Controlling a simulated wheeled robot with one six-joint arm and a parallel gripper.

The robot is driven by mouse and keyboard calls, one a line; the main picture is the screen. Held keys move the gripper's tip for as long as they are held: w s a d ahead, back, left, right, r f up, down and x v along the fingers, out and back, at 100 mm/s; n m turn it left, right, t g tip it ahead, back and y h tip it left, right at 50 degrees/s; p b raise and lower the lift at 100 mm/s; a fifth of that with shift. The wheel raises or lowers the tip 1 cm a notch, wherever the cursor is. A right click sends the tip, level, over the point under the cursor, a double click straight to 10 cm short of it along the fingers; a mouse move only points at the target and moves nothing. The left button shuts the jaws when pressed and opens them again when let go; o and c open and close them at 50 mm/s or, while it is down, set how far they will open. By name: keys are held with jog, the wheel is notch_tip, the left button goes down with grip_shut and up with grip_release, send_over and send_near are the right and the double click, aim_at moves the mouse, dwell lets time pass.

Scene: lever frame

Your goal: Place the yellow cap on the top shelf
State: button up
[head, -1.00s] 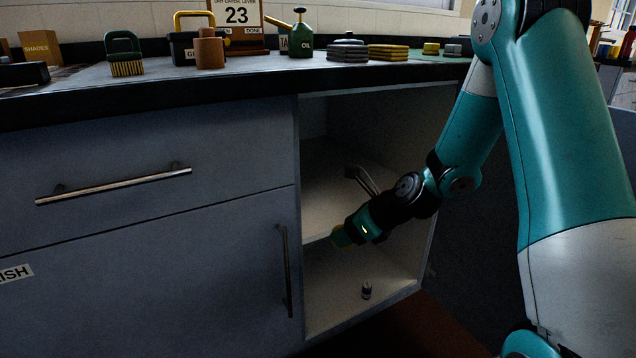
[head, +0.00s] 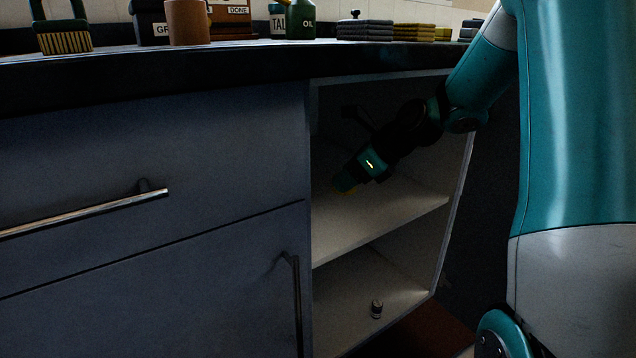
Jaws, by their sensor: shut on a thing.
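My gripper (head: 347,186) is inside the open cabinet, just above the upper shelf (head: 395,215), near the left side of the opening. It is shut on the yellow cap (head: 346,190), of which only a small dark-yellow part shows at the fingertips. The rest of the cap is hidden by the gripper and shadow. I cannot tell whether the cap touches the shelf board.
A small metal cylinder (head: 376,308) stands on the lower shelf (head: 350,320). Drawer and door fronts with bar handles are at left. The counter (head: 230,70) above holds a brush, boxes, an oil can and stacked cloths. The upper shelf's front right is clear.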

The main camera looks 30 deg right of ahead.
notch_tip(320, 180, down, 10)
jog(key=b, duration=0.6)
jog(key=shift+d, duration=0.1)
jog(key=shift+r, duration=0.15)
jog(key=o, duration=1)
jog(key=p+v, duration=0.6)
jog(key=v, duration=0.6)
